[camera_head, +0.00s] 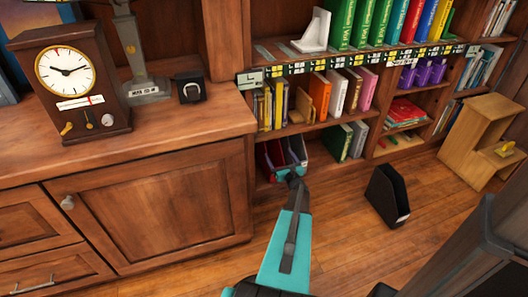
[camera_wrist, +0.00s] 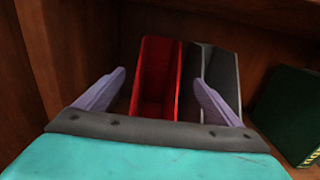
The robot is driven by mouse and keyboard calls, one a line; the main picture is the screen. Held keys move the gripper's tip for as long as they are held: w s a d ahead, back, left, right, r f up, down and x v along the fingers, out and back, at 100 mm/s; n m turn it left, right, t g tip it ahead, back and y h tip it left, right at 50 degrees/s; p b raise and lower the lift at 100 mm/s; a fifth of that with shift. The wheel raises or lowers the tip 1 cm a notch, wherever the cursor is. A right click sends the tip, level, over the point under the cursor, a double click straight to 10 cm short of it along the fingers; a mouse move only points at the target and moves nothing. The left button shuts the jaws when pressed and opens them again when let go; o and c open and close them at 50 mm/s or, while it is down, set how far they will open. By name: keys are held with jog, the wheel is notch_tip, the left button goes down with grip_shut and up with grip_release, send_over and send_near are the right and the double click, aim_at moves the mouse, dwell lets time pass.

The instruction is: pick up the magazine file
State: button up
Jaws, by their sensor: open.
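A red magazine file (camera_wrist: 156,70) stands upright and open-topped on the low shelf. A grey file (camera_wrist: 222,75) stands directly to its right. In the head view the red file (camera_head: 275,153) is in the bottom left bay of the bookcase. My gripper (camera_wrist: 160,82) is open and empty, reaching into this bay. Its fingers are spread either side of the red file, with the right finger in front of the grey file. I cannot tell whether they touch. In the head view my arm partly covers the files. Another file, black (camera_head: 384,195), stands on the floor to the right.
A dark green book (camera_wrist: 288,112) stands right of the files. The bay's wood wall is close on the left. A wooden cabinet (camera_head: 170,200) lies left of my arm and a wooden step stool (camera_head: 470,140) stands far right. The floor between is mostly clear.

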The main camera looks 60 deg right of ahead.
jog(key=shift+w+d, duration=0.1)
jog(key=shift+w, duration=0.1)
jog(key=b+x, duration=0.1)
jog(key=x, duration=0.7)
dwell(0.4)
jog(key=shift+d, duration=0.1)
jog(key=shift+w, duration=0.1)
jog(key=b+x, duration=0.1)
jog(key=x, duration=0.4)
jog(key=shift+w+f+b, duration=0.1)
jog(key=shift+f+b, duration=0.1)
jog(key=shift+b, duration=0.2)
dwell(0.3)
jog(key=c, duration=1.7)
